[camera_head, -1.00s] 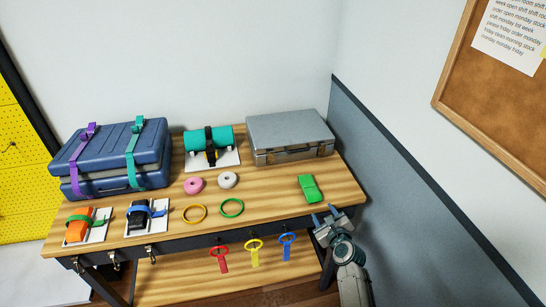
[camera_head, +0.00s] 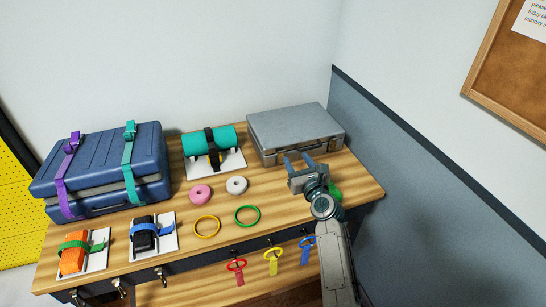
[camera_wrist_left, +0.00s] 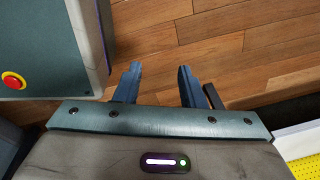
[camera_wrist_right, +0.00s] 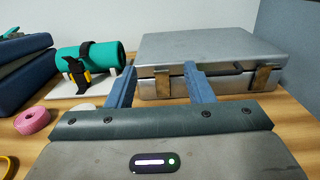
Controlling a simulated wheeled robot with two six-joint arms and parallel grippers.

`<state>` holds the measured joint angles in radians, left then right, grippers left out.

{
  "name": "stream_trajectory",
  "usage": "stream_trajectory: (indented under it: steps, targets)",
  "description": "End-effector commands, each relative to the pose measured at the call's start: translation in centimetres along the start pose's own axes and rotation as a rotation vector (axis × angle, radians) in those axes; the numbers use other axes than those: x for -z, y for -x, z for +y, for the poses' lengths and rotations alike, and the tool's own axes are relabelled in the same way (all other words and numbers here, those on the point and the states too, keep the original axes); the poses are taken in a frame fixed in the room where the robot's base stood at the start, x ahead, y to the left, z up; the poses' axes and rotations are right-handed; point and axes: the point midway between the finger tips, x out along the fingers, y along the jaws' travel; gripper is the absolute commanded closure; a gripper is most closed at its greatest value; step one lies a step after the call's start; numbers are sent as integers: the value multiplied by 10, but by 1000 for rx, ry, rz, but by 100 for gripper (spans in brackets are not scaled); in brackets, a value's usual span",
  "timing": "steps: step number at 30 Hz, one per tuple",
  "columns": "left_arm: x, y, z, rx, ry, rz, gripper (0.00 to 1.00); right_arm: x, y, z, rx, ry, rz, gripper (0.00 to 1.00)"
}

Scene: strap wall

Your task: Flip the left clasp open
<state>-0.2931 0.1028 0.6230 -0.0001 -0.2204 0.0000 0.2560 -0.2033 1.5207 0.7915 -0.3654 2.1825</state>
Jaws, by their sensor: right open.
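The grey case (camera_head: 293,128) stands at the back right of the table with its lid down. In the right wrist view its front shows a brass left clasp (camera_wrist_right: 163,83) and a brass right clasp (camera_wrist_right: 262,78), both lying across the seam. My right gripper (camera_head: 298,160) is open and empty in front of the case. In the right wrist view its fingers (camera_wrist_right: 160,69) point at the case front, with the left clasp in the gap between them, beyond the tips. My left gripper (camera_wrist_left: 159,68) is open and empty over the wooden floor.
A blue suitcase (camera_head: 100,163) with purple and teal straps stands at the left. A teal roll (camera_head: 208,140) sits on a white stand beside the grey case. Pink (camera_head: 201,194) and white (camera_head: 237,185) tape rolls lie nearby. My right arm partly hides a green object (camera_head: 335,190).

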Motion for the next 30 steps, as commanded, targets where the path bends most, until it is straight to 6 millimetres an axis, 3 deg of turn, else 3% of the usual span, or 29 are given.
stream_trajectory:
  steps: [1,7,12,17,30]
  targets:
    - [-4,-12,9,-8,3,-3,64,13,0,0,0,1,1,53]
    - [-16,-36,38,-35,14,-15,64,38,0,0,0,1,1,53]
    - [-17,-54,33,-28,11,-14,64,56,0,0,0,1,1,53]
    - [-14,-58,23,-18,7,-10,64,58,-5,0,0,2,0,53]
    - [-6,-96,28,-19,7,-2,64,60,-76,0,0,2,-1,53]
